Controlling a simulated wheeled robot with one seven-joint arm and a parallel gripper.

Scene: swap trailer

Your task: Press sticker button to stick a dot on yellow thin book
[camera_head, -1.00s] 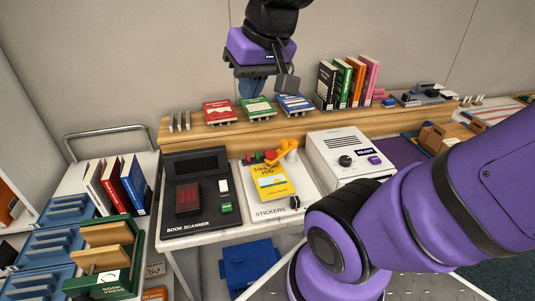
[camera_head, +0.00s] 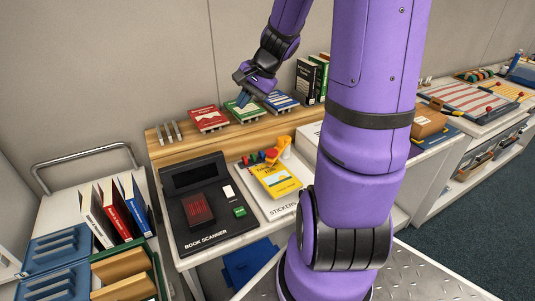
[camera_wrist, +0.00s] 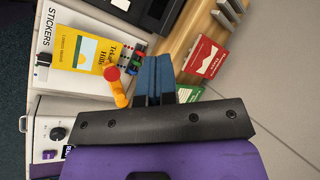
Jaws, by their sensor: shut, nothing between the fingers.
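The yellow thin book (camera_head: 276,178) lies flat on the white STICKERS station (camera_head: 285,211), cover up. It also shows in the wrist view (camera_wrist: 83,49). The sticker button is a red round top (camera_head: 271,154) on an orange arm at the book's back edge; the wrist view shows this red button (camera_wrist: 112,73) too. My gripper (camera_head: 243,98) is shut and empty, with blue fingers, above the wooden shelf by the green book. It is behind and above the sticker button, apart from it. In the wrist view its fingers (camera_wrist: 153,70) are together beside the button.
Red (camera_head: 208,118), green (camera_head: 241,110) and blue (camera_head: 280,102) books lie on stands along the wooden shelf. The book scanner (camera_head: 200,203) stands left of the sticker station. Upright books (camera_head: 312,80) stand at the shelf's right.

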